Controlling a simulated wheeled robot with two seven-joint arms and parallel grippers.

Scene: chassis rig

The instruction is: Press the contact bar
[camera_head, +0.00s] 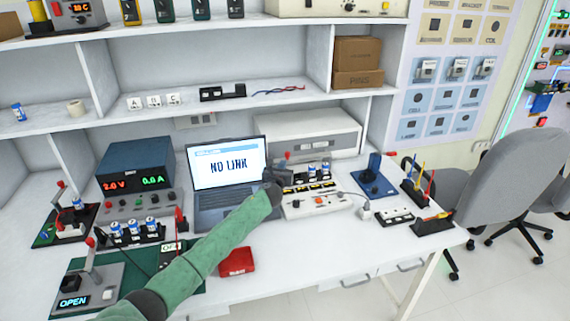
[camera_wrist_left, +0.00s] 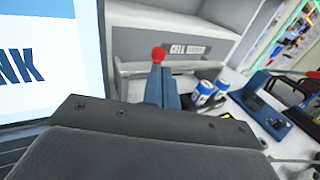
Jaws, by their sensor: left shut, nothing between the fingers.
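The chassis rig (camera_head: 318,205) is a white base with a red button on its front, just right of the laptop. Two blue-and-white cells (camera_head: 311,168) stand at its back, also seen in the wrist view (camera_wrist_left: 204,93). A red knob (camera_head: 287,155) stands up at its left end, and in the wrist view (camera_wrist_left: 158,54) it shows just beyond my fingertips. Which part is the contact bar I cannot tell for sure. My left gripper (camera_head: 280,172) is shut and empty at the rig's left end; whether it touches the knob is unclear. My right gripper is out of view.
A laptop (camera_head: 228,165) reading "NO LINK" stands left of my gripper. A power supply (camera_head: 137,175), a switch box reading "OPEN" (camera_head: 95,290) and a red box (camera_head: 236,262) are further left. A blue stand (camera_head: 373,184) and small racks are right. The front right of the table is clear.

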